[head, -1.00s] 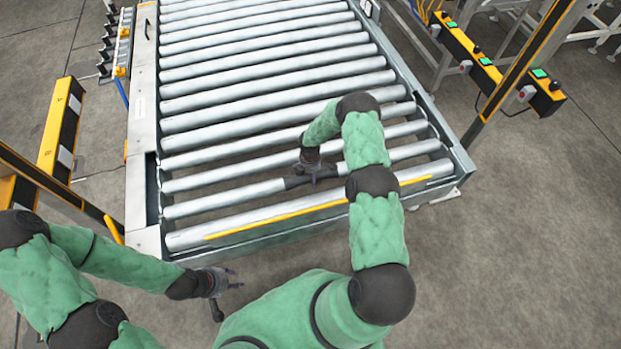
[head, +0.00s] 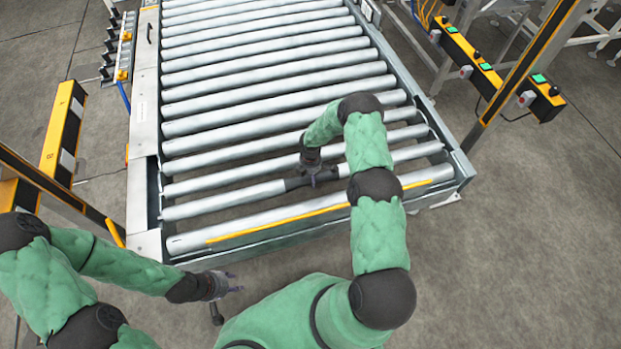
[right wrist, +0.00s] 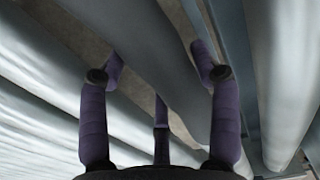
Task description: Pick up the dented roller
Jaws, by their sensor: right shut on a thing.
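The roller (head: 237,198) at my right gripper is a long grey-silver cylinder, second from the front edge of the conveyor. My right gripper (head: 312,181) is shut on it near its middle, with dark fingers around it. The right wrist view shows this roller (right wrist: 165,50) running between the purple fingers (right wrist: 162,75). The grip hides part of its surface, and I cannot make out a dent. My left gripper (head: 236,281) is open and empty, in front of the conveyor's near left corner.
The conveyor frame (head: 147,190) holds several parallel rollers (head: 270,100). The front roller (head: 290,222) lies just nearer to me, beside a yellow strip (head: 280,221). A yellow-black post (head: 520,75) stands at right, a yellow barrier (head: 62,130) at left. Floor at right is clear.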

